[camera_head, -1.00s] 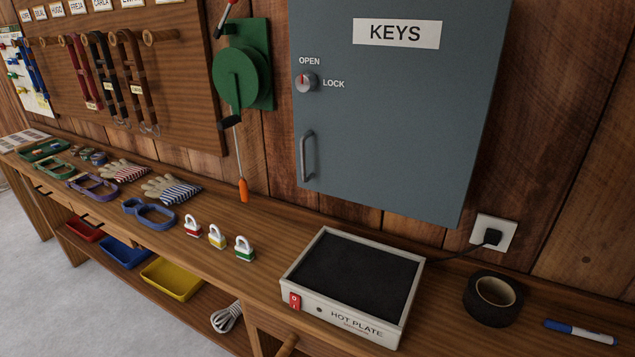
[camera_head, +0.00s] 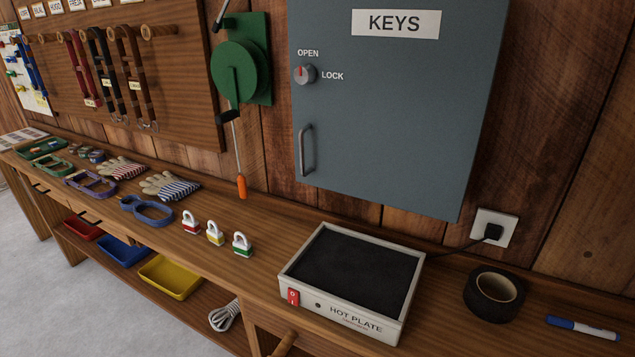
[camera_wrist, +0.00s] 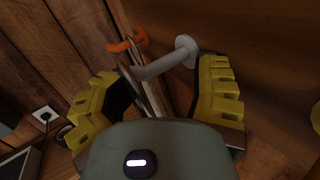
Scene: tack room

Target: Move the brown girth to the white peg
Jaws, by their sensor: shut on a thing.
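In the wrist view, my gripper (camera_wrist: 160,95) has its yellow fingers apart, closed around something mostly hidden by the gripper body. Narrow brownish straps run between the fingers, with orange-brown end pieces (camera_wrist: 138,38) beyond them; I take this for the brown girth. The white peg (camera_wrist: 163,63), with its round base (camera_wrist: 187,45), stands out from a wooden board beside the right finger. It crosses in front of the straps; whether they touch it I cannot tell. My gripper is outside the head view.
The head view shows a bench with a hot plate (camera_head: 350,323), black tape roll (camera_head: 494,296), marker (camera_head: 581,329) and several padlocks (camera_head: 215,234). A grey key cabinet (camera_head: 390,130) hangs above. Dark and brown straps (camera_head: 133,75) hang on a pegboard. A wall outlet (camera_wrist: 43,115) shows in the wrist view.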

